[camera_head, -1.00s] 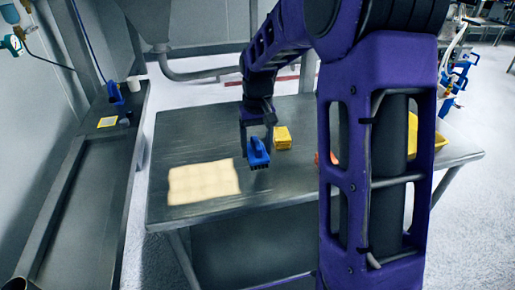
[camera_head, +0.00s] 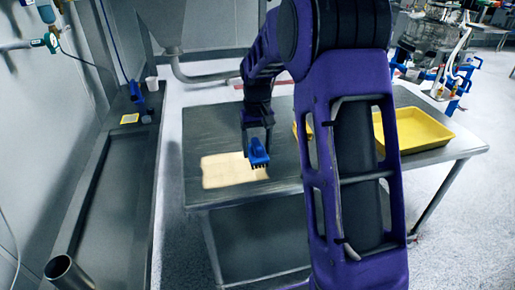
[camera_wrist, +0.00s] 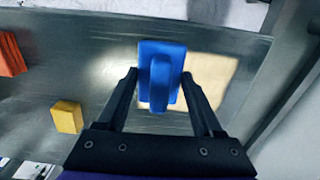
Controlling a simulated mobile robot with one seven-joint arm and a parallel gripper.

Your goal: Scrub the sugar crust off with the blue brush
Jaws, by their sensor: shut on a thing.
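The blue brush (camera_head: 258,155) is held in my gripper (camera_head: 257,142), bristles down, near the right end of the sugar crust in the head view. In the wrist view the brush (camera_wrist: 161,74) sits between the two fingers of my gripper (camera_wrist: 163,88), which are shut on it. The sugar crust (camera_head: 228,173) is a pale cream rectangle on the metal table (camera_head: 208,130). In the wrist view the crust (camera_wrist: 212,78) lies behind and to the right of the brush. I cannot tell whether the bristles touch the table or crust.
A yellow block (camera_wrist: 67,116) and an orange-red block (camera_wrist: 11,54) lie on the table to the left in the wrist view. A yellow tray (camera_head: 415,130) stands at the table's right. A metal trough bench (camera_head: 120,185) runs along the left wall.

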